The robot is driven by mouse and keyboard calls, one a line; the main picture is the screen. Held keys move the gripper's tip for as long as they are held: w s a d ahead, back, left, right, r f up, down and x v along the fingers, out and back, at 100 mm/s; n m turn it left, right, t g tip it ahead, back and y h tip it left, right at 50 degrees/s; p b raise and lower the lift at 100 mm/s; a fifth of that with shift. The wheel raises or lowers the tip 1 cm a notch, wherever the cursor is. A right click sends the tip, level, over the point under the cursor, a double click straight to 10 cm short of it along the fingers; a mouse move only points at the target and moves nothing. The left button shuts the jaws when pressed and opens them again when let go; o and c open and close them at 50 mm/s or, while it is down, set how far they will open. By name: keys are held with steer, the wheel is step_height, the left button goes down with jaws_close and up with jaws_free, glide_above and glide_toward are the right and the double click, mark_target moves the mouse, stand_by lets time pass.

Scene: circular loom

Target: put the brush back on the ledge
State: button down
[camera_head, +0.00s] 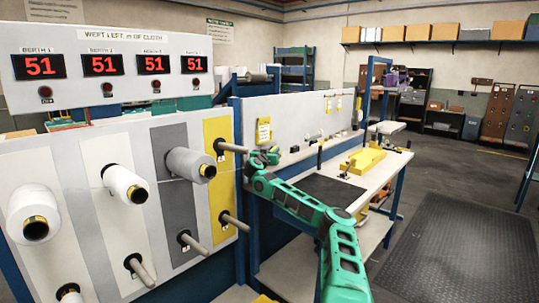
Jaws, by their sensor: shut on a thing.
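My gripper (265,156), at the end of my green arm, is small in view in front of the left end of the white board behind the workbench. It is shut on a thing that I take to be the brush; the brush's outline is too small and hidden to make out. A narrow ledge (342,136) seems to run along the foot of that board, to the right of my gripper, with small dark items on it. I cannot tell whether the gripper touches the board or ledge.
A creel panel (62,165) with pegs and several yarn cones stands at left, close beside my gripper. The workbench (378,165) carries a dark mat (333,189) and a yellow fixture (362,160). Open floor with a black mat (455,250) lies at right.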

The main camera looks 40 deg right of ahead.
steer(key=c, duration=1.6)
jaws_free()
steer(key=shift+f, duration=0.1)
steer(key=shift+s+a, duration=0.15)
steer(key=shift+a, duration=0.1)
steer(key=v, duration=1.1)
steer(key=shift+s+a, duration=0.15)
steer(key=shift+a, duration=0.05)
